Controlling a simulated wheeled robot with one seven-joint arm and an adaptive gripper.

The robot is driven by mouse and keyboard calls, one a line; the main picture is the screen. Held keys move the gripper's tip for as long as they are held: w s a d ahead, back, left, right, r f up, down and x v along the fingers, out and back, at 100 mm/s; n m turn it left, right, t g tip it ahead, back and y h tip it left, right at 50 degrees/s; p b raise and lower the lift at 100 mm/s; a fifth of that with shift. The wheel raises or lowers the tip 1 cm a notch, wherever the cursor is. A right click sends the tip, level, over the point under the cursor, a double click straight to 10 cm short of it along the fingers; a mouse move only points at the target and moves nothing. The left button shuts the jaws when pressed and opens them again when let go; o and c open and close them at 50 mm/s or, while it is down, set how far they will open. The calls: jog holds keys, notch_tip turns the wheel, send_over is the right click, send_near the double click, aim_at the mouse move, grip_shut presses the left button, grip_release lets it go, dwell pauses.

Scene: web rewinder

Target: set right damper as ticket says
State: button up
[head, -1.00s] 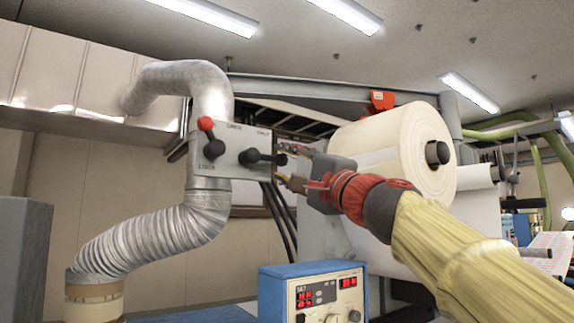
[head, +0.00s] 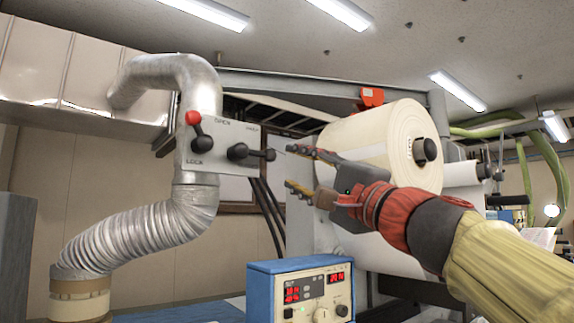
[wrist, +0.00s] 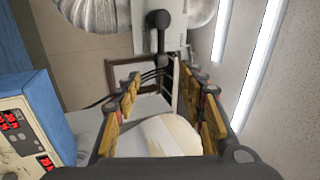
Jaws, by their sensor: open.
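A grey damper plate (head: 222,132) on the silver duct carries two levers. The right damper lever (head: 252,153) is black and lies about level, its ball knob pointing right. The left lever (head: 198,130) has a red knob and stands up, leaning slightly left. My gripper (head: 291,168) is open and empty, just right of the black knob and apart from it, its fingers pointing left toward the plate. In the wrist view, the black lever (wrist: 161,24) shows at the top, beyond the open fingers. Most plate lettering is too small to read; "LOCK" shows at lower left. I cannot make out a ticket.
A blue control box (head: 300,292) with red displays stands below my gripper. A large cream web roll (head: 375,150) is close behind my arm. The ribbed duct (head: 140,235) runs down at left. Black cables (head: 265,205) hang behind the plate.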

jog(key=shift+v, duration=1.6)
jog(key=shift+f, duration=0.15)
